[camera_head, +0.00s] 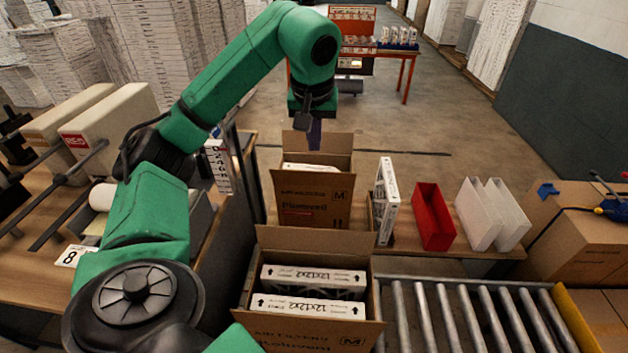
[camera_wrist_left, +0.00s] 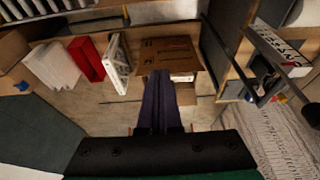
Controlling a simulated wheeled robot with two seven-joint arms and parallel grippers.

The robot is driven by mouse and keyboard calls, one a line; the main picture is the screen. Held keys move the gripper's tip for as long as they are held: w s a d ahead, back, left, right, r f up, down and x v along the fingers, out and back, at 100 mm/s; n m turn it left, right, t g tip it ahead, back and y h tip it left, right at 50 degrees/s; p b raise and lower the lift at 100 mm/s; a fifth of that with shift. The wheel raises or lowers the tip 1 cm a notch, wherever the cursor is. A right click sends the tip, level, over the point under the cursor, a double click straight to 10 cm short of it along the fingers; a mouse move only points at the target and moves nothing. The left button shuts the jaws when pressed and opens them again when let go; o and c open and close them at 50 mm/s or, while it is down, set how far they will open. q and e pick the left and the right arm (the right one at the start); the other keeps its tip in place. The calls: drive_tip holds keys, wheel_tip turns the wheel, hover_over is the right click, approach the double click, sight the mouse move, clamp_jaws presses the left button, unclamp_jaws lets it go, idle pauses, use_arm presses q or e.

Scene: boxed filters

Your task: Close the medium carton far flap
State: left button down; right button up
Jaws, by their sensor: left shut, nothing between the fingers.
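Two brown cartons marked M stand one behind the other in the head view. The back carton (camera_head: 312,212) has its far flap (camera_head: 317,142) standing up, and part of a white boxed filter (camera_head: 308,167) shows inside. The front carton (camera_head: 262,333) is open and holds white filter boxes (camera_head: 313,276). My left gripper (camera_head: 314,132) hangs pointing down just behind the back carton's far flap, its tips partly hidden by it. In the left wrist view its dark fingers (camera_wrist_left: 160,76) are together and empty, overlapping the back carton (camera_wrist_left: 168,52). Contact cannot be told. My right gripper is out of view.
Right of the back carton stand an upright white filter box (camera_head: 386,203), a red bin (camera_head: 433,216) and white bins (camera_head: 492,213). A roller conveyor (camera_head: 460,315) lies at front right. A dark post and panel (camera_head: 238,180) stand close on the left.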

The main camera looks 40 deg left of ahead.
use_arm(q)
wheel_tip(320, 180, down, 17)
drive_tip(key=b, duration=1.5)
drive_tip(key=p, duration=0.1)
hover_over(315, 241)
drive_tip(key=a, duration=0.1)
drive_tip(key=shift+f, duration=4.3)
drive_tip(key=shift+w+f, duration=0.1)
drive_tip(key=shift+w, duration=0.35)
drive_tip(key=shift+a, duration=0.1)
